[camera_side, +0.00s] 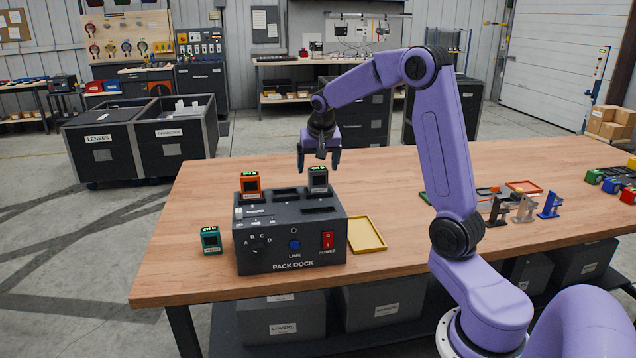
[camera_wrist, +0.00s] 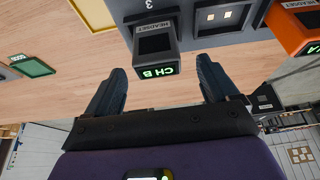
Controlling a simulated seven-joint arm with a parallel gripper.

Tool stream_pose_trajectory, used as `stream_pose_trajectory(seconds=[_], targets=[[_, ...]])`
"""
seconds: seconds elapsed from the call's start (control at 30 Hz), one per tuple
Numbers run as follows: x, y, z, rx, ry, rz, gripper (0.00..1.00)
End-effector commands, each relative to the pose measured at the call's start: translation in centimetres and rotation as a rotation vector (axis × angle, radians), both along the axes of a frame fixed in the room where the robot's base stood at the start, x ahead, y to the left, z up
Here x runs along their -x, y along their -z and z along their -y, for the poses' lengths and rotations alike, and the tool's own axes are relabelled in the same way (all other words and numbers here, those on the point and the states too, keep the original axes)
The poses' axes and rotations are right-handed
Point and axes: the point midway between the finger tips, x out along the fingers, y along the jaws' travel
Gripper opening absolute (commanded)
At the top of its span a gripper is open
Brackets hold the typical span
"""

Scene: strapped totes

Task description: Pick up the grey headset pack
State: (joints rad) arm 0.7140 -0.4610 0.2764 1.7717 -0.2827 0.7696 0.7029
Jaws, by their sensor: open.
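The grey headset pack (camera_side: 318,180) stands upright in a slot at the back right of the dark pack dock (camera_side: 290,250). Its top display glows green. In the wrist view the grey pack (camera_wrist: 155,44) reads "CH B" and shows between my two fingers, apart from them. My gripper (camera_side: 318,162) is open and empty, fingers pointing down, above and close to the grey pack in the side view. In the wrist view my gripper (camera_wrist: 163,78) has one finger on either side of the pack's width.
An orange pack (camera_side: 250,185) sits in the dock left of the grey one. A green pack (camera_side: 211,240) stands on the table left of the dock. A yellow tray (camera_side: 366,234) lies right of it. Small stands (camera_side: 523,208) are farther right. The table behind the dock is clear.

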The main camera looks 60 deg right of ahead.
Motion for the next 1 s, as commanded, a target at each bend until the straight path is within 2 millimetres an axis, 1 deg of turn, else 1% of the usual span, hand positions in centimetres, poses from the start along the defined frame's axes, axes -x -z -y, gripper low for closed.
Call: stream_pose_trajectory(seconds=[0.1, 0.3, 0.4, 0.6, 0.63, 0.67, 0.7, 0.77, 0.8, 0.83, 1.0], targets=[[-0.1, 1.8, 0.5, -0.002, 0.002, -0.007, 0.87], [-0.8, 4.0, 1.1, -0.001, 0.0, -0.004, 0.87], [-0.9, 4.3, 1.2, -0.001, 0.0, -0.001, 0.87], [-1.0, 4.4, 1.2, 0.0, 0.001, 0.0, 0.87], [-1.0, 4.4, 1.2, 0.0, 0.001, 0.0, 0.84], [-1.0, 4.4, 1.3, 0.0, 0.001, 0.0, 0.74], [-1.0, 4.4, 1.3, -0.001, 0.001, 0.0, 0.61], [-1.0, 4.3, 1.2, -0.001, 0.001, 0.0, 0.42], [-1.0, 4.3, 1.2, -0.001, 0.001, 0.0, 0.29], [-1.0, 4.3, 1.2, -0.001, 0.001, 0.0, 0.25], [-1.0, 4.3, 1.2, 0.0, 0.0, 0.0, 0.25]])
